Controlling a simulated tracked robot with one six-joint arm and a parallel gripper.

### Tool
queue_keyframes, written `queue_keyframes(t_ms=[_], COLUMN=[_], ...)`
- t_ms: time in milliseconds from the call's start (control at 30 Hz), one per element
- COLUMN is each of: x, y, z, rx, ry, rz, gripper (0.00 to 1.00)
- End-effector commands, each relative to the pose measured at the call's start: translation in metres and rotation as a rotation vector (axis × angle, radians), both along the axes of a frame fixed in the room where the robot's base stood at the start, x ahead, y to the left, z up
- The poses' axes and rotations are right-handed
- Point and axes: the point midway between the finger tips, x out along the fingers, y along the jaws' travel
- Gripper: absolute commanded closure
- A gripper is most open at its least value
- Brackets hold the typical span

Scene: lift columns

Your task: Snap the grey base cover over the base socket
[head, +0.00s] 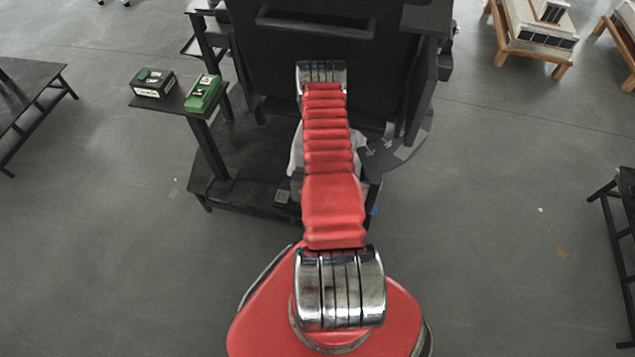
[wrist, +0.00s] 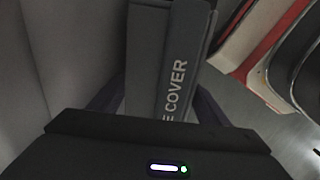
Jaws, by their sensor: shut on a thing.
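The grey base cover (wrist: 165,55) fills the middle of the wrist view, with white lettering ending in "COVER" along its right side. My gripper (wrist: 158,103) is shut on it, with one dark finger at each side. The near end of the cover is hidden behind the dark gripper body. In the head view my red arm hides the gripper and the cover. I cannot make out the base socket in either view.
A black workstation (head: 330,60) with a low platform stands ahead. Its side shelf (head: 172,100) carries a black box (head: 153,83) and a green box (head: 203,94). A dark bench (head: 30,95) stands left. Wooden-legged stands (head: 535,35) are at the far right. Open floor lies on both sides.

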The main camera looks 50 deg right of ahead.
Motion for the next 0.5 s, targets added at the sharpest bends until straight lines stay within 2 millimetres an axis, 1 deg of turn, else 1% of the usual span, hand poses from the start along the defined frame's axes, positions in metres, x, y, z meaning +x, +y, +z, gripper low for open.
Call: queue_keyframes(t_ms=[433,467,500], x=[0.0003,0.0003,0.0003], y=[-0.0003,-0.0003,-0.0002], z=[-0.0004,-0.0005,-0.0006], rx=[-0.001,-0.001,-0.001], ry=[0.0,0.0,0.0], rz=[0.0,0.0,0.0], gripper=[0.61,0.29,0.26])
